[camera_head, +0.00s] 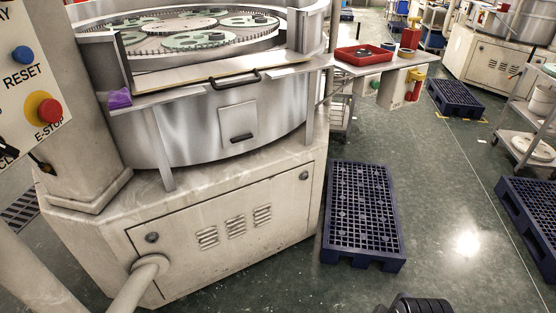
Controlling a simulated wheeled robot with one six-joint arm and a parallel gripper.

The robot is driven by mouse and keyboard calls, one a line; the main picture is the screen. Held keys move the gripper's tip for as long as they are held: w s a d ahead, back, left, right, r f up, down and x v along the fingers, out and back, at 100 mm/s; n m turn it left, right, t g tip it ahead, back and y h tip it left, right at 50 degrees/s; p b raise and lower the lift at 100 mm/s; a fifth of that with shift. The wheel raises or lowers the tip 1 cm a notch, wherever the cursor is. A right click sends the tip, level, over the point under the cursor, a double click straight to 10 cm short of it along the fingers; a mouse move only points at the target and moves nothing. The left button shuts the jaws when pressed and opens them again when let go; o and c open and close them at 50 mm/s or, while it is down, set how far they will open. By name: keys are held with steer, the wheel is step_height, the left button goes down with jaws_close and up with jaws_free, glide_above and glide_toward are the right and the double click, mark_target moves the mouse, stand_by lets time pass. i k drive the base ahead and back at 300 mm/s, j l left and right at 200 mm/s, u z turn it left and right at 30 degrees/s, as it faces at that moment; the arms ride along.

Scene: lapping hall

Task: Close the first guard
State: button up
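The near lapping machine (235,190) stands at left centre, with a round steel tub on a pale cabinet. The guard (205,77) at the tub's front shows as a thin, light, low panel edge between two grey uprights, with a black bar handle (236,79) near its middle. The space above this edge is open, and the lapping plate with green carriers (205,37) shows through it. A dark ribbed part (418,305), cut off at the bottom edge, may belong to my gripper. No fingertips can be made out, and nothing touches the handle.
A control panel (30,80) with a blue reset button and red E-stop is at left. A purple cloth (119,98) lies on the left ledge. A red tray (364,55) sits on a side shelf at right.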

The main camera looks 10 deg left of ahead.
mark_target(164, 79)
steer(key=u, duration=0.95)
